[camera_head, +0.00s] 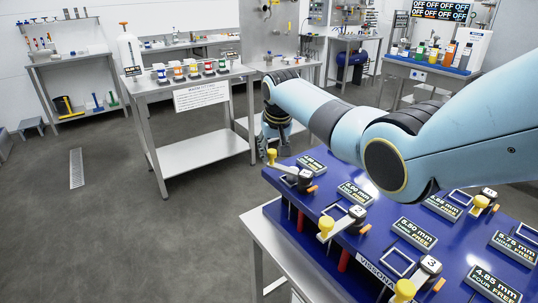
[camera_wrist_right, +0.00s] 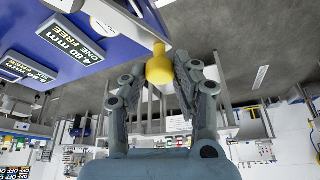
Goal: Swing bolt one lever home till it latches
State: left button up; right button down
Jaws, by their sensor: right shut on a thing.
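The blue valve panel (camera_head: 384,216) is at the lower right of the head view, carrying grey levers with yellow knobs. The lever at its far left corner (camera_head: 290,170) points left and ends in a yellow knob (camera_head: 271,156); its number does not show. My right gripper (camera_head: 274,142) is at this knob. In the right wrist view a yellow knob (camera_wrist_right: 159,69) sits between the two fingers of the right gripper (camera_wrist_right: 161,76), which is shut on it. Whether the lever is latched cannot be told. My left gripper is out of view.
The levers marked 2 (camera_head: 342,223) and 3 (camera_head: 416,278) are nearer on the same panel. Label plates such as the 4.80 mm one (camera_wrist_right: 71,39) stand on it. A steel table with several jars (camera_head: 196,84) is behind. Grey floor (camera_head: 120,235) lies open at left.

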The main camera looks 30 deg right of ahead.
aim_at(279, 167)
jog(key=shift+w+d+m+g+h+b, duration=0.15)
jog(key=shift+w+d+m+h+b, duration=0.15)
jog(key=shift+d+m, duration=0.45)
jog(key=shift+w+d+m+g+h+b, duration=0.15)
jog(key=shift+d+m+h+b, duration=0.15)
jog(key=shift+d+m, duration=0.4)
jog(key=shift+w+d+m+g+h+b, duration=0.1)
jog(key=shift+w+d+m+h+b, duration=0.25)
jog(key=shift+d+m, duration=0.4)
jog(key=shift+s+a+r, duration=0.1)
jog(key=c, duration=1)
grip_release()
jog(key=shift+c, duration=0.2)
jog(key=v, duration=1.1)
jog(key=shift+s+r, duration=0.15)
jog(key=shift+r, duration=0.25)
